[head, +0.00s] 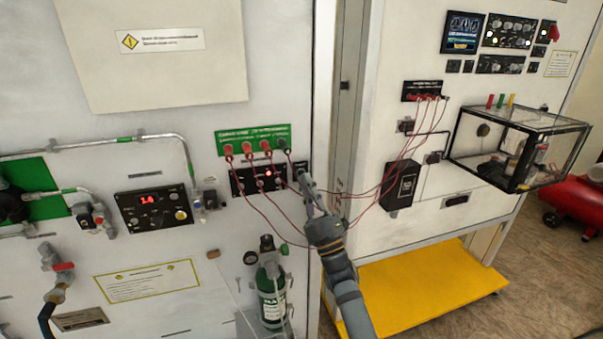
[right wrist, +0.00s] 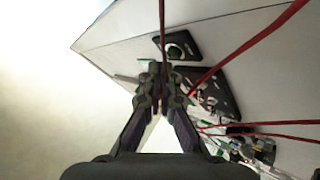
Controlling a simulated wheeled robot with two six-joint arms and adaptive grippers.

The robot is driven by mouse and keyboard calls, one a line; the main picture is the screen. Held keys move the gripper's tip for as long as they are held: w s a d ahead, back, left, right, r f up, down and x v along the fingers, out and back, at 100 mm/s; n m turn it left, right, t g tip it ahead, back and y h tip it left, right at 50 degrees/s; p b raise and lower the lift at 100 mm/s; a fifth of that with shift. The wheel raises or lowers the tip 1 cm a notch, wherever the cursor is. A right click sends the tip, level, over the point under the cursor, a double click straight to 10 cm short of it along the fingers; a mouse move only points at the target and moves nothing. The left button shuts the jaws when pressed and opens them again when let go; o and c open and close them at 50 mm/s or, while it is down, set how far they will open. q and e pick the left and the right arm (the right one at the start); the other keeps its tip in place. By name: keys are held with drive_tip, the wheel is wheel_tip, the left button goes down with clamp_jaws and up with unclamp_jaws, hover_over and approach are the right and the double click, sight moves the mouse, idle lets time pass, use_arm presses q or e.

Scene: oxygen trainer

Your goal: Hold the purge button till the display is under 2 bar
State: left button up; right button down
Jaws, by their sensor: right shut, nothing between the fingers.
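The display (head: 147,199) on a black panel at the left shows small red digits that look like 1.6, though blurred. My right gripper (head: 304,180) is shut and empty at the right edge of the left cabinet's front. Its tips are at a small black square plate (head: 300,167), likely the purge button's. In the right wrist view the shut fingertips (right wrist: 157,70) are just below a black plate with a round button (right wrist: 177,50). I cannot tell whether they touch it. My left gripper is not in view.
Red cables (head: 262,212) hang from the green-labelled sockets (head: 254,140) to the right cabinet, close around my right arm. A green cylinder (head: 271,290) stands below. A yellow step (head: 430,285) and a clear box (head: 515,150) are at the right.

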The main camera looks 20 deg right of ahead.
drive_tip(key=shift+s+r, duration=0.1)
drive_tip(key=shift+s, duration=0.1)
drive_tip(key=s+p, duration=0.1)
drive_tip(key=s, duration=0.4)
drive_tip(key=shift+p, duration=0.3)
